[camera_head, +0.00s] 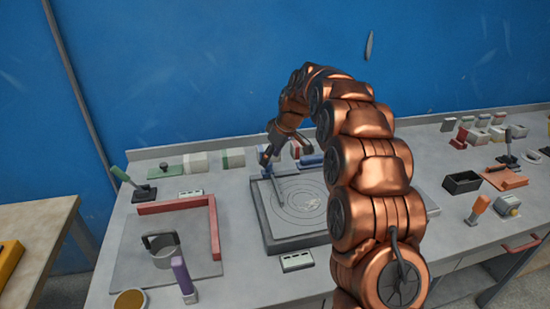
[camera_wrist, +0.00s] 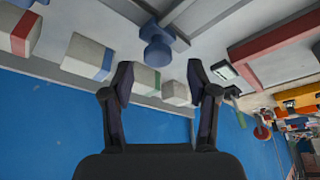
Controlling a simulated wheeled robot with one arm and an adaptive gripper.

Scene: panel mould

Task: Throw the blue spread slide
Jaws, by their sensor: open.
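A blue knob-like handle, which looks like the blue spread slide (camera_wrist: 156,46), is at the back left corner of the grey square mould tray (camera_head: 263,212). In the wrist view it stands just beyond my open fingertips, roughly between their lines. My gripper (camera_wrist: 160,76) is open and empty, its two dark fingers apart. In the head view my gripper (camera_head: 272,150) hangs low over the tray's back left corner, and it partly hides the blue handle. I cannot tell whether a finger touches it. A grey bar (camera_head: 279,188) lies over the tray's left side.
Blocks with a green band (camera_head: 234,158) and a red part (camera_head: 296,149) stand along the back. A blue block (camera_head: 312,161) lies behind the tray. The blue wall is close behind.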

